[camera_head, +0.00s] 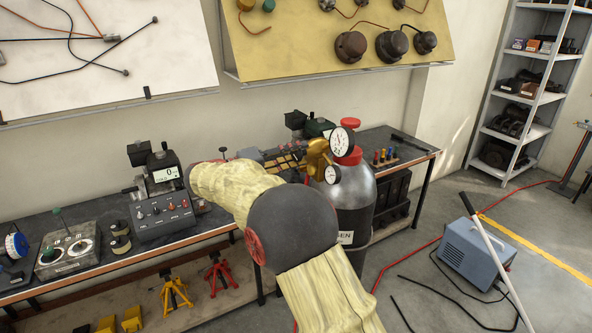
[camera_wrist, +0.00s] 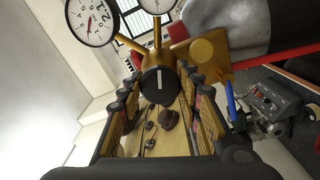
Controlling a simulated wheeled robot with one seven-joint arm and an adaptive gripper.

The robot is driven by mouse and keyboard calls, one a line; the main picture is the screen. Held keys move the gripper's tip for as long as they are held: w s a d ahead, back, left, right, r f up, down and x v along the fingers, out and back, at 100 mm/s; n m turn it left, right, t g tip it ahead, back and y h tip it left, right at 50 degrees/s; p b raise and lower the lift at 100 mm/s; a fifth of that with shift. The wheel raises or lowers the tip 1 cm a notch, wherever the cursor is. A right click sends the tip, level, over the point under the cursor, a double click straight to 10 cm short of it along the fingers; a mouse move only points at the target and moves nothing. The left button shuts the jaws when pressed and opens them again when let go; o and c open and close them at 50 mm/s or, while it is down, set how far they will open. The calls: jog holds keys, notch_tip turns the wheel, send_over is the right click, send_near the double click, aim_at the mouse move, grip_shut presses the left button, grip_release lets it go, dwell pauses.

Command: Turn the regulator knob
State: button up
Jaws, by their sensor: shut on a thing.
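The brass regulator (camera_head: 316,156) sits at the top of the grey gas cylinder (camera_head: 356,192), with two round white-faced gauges (camera_head: 341,141). In the wrist view the regulator body (camera_wrist: 206,52) is near the top, and the larger gauge (camera_wrist: 90,20) is at the upper left. The black regulator knob (camera_wrist: 158,84) faces the camera, its white mark nearly upright in the picture. My gripper (camera_wrist: 158,76) is shut on the knob, one finger on each side. In the head view my gripper (camera_head: 297,159) reaches the regulator from the left, and the knob is hidden there.
A workbench (camera_head: 95,268) with a grey control box (camera_head: 163,217) stands at the left. A blue-grey machine (camera_head: 478,255) and loose cables lie on the floor at the right. Shelving (camera_head: 520,95) stands at the back right. My arm covers part of the cylinder and bench.

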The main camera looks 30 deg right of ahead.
jog(key=m+b, duration=0.1)
jog(key=f+m+b, duration=0.1)
jog(key=b, duration=0.1)
jog(key=m+b, duration=0.2)
jog(key=b, duration=0.1)
jog(key=shift+r+m, duration=0.2)
jog(key=shift+m, duration=0.1)
jog(key=shift+r+b, duration=0.1)
jog(key=shift+b, duration=0.3)
jog(key=o, duration=1.1)
jog(key=shift+r, duration=0.15)
jog(key=shift+o, duration=0.2)
jog(key=a, duration=1.2)
jog(key=shift+s, duration=0.2)
